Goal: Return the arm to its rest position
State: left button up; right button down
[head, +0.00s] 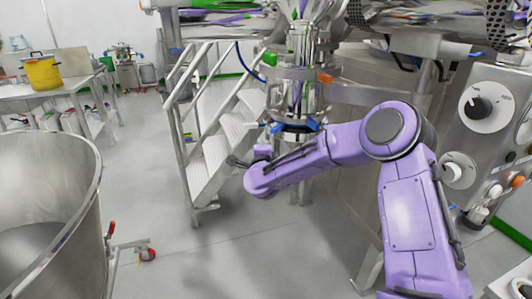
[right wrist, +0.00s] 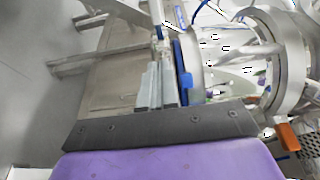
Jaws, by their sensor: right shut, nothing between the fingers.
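My right arm (head: 408,205) comes in from the lower right of the head view. It is bent at the elbow, with its purple forearm reaching left and the wrist end (head: 262,182) in front of the metal steps. In the right wrist view my right gripper (right wrist: 157,72) shows two grey fingers side by side, shut and empty, above a dark bar. The fingertips appear close to a blue-edged steel fitting (right wrist: 184,72); whether they touch it I cannot tell. In the head view the fingers are mostly hidden at the wrist. My left gripper is not in view.
A steel column (head: 297,85) with blue handles stands just behind the forearm. Metal steps (head: 212,150) are left of it. A control panel (head: 485,115) with knobs is close on the right. A large steel bowl (head: 75,190) stands at left. The middle floor is clear.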

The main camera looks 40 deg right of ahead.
jog(key=s+a+f+n+g+y, duration=0.1)
jog(key=s+a+f+n+y, duration=0.1)
jog(key=s+a+f+n, duration=0.5)
jog(key=s+a+f+n+g+y, duration=0.2)
jog(key=s+f, duration=0.3)
jog(key=f, duration=0.5)
jog(key=s+a+f+n+g+y, duration=0.1)
jog(key=s+a+f+n+y, duration=0.3)
jog(key=f, duration=0.5)
jog(key=s+a+f+n+g, duration=0.1)
jog(key=s+f+n+g, duration=0.2)
jog(key=s, duration=1)
jog(key=s+f+n+g, duration=0.2)
jog(key=s+f+g, duration=0.2)
jog(key=s+f, duration=0.6)
jog(key=s, duration=0.4)
jog(key=shift+s+a+n, duration=0.25)
jog(key=shift+a+n, duration=0.1)
jog(key=shift+n, duration=0.05)
